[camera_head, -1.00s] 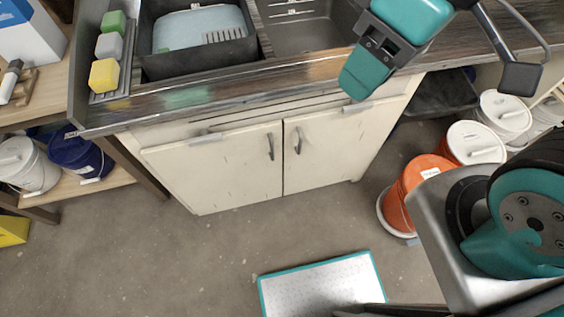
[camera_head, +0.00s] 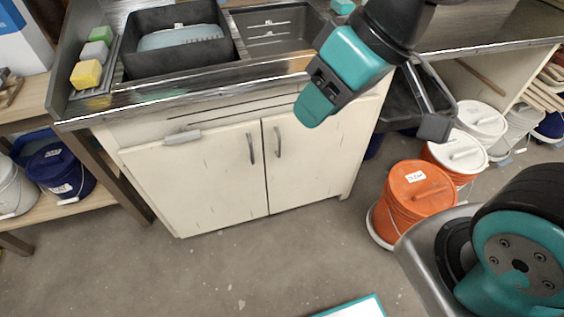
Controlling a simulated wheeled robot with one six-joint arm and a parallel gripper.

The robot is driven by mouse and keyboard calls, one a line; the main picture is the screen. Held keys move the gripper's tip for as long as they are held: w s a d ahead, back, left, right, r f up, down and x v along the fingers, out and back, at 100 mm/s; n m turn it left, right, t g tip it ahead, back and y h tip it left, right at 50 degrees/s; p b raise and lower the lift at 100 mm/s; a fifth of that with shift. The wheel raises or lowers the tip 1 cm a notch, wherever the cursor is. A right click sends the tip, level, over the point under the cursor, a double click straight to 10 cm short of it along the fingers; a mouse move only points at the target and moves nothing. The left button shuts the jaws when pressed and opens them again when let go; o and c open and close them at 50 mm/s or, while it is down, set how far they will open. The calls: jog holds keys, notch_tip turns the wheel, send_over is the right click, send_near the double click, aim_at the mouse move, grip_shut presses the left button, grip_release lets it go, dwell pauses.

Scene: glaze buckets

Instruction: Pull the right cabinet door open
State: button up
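The cream cabinet under the sink counter has two doors, both shut. The right cabinet door (camera_head: 315,170) carries a dark upright bar handle (camera_head: 278,142) near its left edge, beside the left door's handle (camera_head: 251,149). My gripper (camera_head: 310,109), teal and dark grey, hangs in front of the counter edge and covers part of the cabinet front above the right door. In the picture its tip is above and right of the right handle, apart from it. I see no object in it. The gap between its fingers cannot be made out.
Orange buckets (camera_head: 410,190) and a white-lidded bucket (camera_head: 481,122) stand to the right of the cabinet. A wooden shelf with a blue bucket (camera_head: 60,172) is at the left. A teal-edged mat (camera_head: 355,308) lies at the bottom. The floor before the doors is clear.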

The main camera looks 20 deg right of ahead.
jog(key=w+d+f+m+t+b, duration=0.1)
jog(key=w+f+t+b, duration=0.4)
jog(key=f+b, duration=0.9)
jog(key=w+d+f+m+t+b, duration=0.1)
jog(key=w+f+t+b, duration=0.2)
jog(key=w+f+b, duration=0.75)
jog(key=m+t+h+b, duration=0.2)
jog(key=t+b, duration=0.5)
jog(key=b, duration=1.2)
send_near(280, 147)
jog(key=w+p, duration=0.1)
jog(key=w, duration=0.2)
jog(key=w+a+p, duration=0.1)
jog(key=w+p, duration=0.1)
jog(key=w, duration=0.2)
jog(key=w+p, duration=0.2)
jog(key=w, duration=0.1)
jog(key=shift+w+a+f, duration=0.25)
jog(key=shift+w+a, duration=0.05)
jog(key=shift+a, duration=0.1)
jog(key=shift+c, duration=0.2)
grip_shut()
